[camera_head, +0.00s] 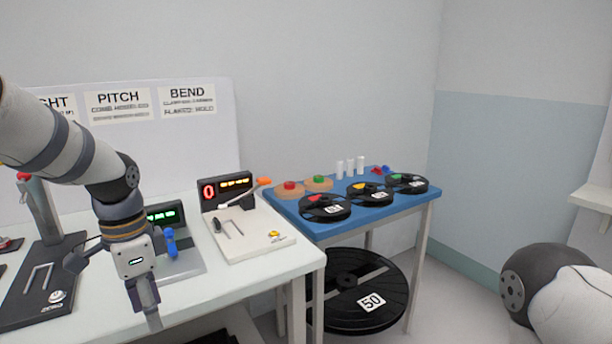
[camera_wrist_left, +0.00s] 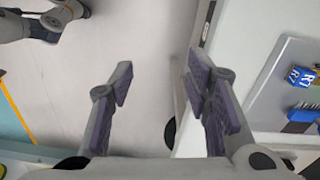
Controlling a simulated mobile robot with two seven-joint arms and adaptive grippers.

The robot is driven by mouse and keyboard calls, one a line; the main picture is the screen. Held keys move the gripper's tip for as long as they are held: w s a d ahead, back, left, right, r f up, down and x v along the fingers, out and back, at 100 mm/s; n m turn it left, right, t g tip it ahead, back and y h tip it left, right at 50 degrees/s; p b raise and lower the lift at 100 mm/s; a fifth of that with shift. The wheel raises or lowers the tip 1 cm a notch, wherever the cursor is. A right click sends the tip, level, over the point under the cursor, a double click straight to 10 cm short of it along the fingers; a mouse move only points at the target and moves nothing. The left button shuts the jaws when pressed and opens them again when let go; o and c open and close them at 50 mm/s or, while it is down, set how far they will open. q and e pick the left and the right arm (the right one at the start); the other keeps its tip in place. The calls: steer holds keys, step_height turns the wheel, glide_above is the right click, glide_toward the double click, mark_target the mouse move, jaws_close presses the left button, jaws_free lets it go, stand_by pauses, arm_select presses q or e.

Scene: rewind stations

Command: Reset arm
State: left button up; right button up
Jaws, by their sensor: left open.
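My left arm comes in from the left in the head view, and its gripper (camera_head: 147,300) points down over the front edge of the white table (camera_head: 262,268). In the left wrist view the two purple-padded fingers (camera_wrist_left: 158,75) are spread apart with nothing between them. The pale floor and the table's edge show below them. Part of my right arm shows at the lower right of the head view; its gripper is out of view.
Stations with PITCH (camera_head: 118,104) and BEND (camera_head: 188,98) signs stand on the white table, with a lever station (camera_head: 240,232) and red display (camera_head: 209,191). A blue table (camera_head: 378,216) holds several black reels. A large reel (camera_head: 350,312) is underneath. Open floor lies right.

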arm_select(q)
steer(key=s+d+f+n, duration=0.1)
steer(key=s+f, duration=0.3)
steer(key=f, duration=0.3)
steer(key=s+d+f+n+g, duration=0.1)
steer(key=s+f+n, duration=0.15)
steer(key=f, duration=0.45)
steer(key=s+f+n, duration=0.1)
steer(key=s+f, duration=0.3)
steer(key=f, duration=0.3)
steer(key=s+f+n, duration=0.2)
steer(key=s+n, duration=0.1)
steer(key=s, duration=0.8)
steer(key=s+f+n, duration=0.3)
steer(key=s, duration=0.9)
steer(key=shift+f+g, duration=0.3)
arm_select(e)
steer(key=shift+w+a, duration=0.4)
steer(key=shift+w, duration=0.3)
